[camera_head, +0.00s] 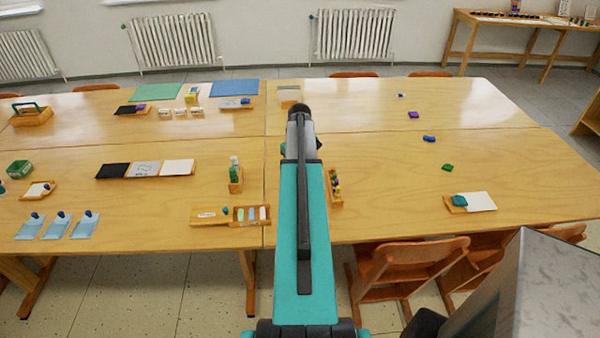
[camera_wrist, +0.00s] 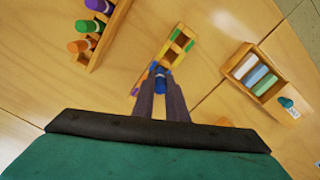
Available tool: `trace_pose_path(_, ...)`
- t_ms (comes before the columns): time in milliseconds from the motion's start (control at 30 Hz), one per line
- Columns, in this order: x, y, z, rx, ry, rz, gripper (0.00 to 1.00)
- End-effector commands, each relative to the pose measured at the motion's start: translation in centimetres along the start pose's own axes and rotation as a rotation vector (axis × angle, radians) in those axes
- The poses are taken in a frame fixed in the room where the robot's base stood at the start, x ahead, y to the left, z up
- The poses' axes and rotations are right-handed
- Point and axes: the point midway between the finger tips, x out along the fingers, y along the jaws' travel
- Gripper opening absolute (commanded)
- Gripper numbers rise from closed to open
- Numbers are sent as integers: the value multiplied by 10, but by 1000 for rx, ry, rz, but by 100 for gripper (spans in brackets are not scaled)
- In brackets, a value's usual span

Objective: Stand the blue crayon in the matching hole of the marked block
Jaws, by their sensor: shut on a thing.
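In the wrist view, my gripper (camera_wrist: 161,86) is shut on the blue crayon (camera_wrist: 160,73). Only a short blue part of the crayon shows between and just beyond the fingertips. The marked block (camera_wrist: 170,55), yellow wood with dark holes and coloured marks, lies just past the fingertips. Green and yellow marks show at its far end. The crayon overlaps the block's near end in the picture. I cannot tell whether its tip is above a hole or in one. In the head view, my arm hides the gripper, the crayon and the block.
A wooden rack of crayons (camera_head: 335,188), purple, green and orange among them, stands right of my arm; it also shows in the wrist view (camera_wrist: 98,52). A chalk box (camera_head: 239,216) lies left, also in the wrist view (camera_wrist: 234,66). The table right of the rack is mostly clear.

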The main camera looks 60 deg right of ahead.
Motion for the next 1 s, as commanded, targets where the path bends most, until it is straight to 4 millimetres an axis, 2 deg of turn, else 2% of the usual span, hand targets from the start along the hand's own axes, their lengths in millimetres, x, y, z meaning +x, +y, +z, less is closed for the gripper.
trace_pose_path(1000,7,0,0,0,0,0,0)
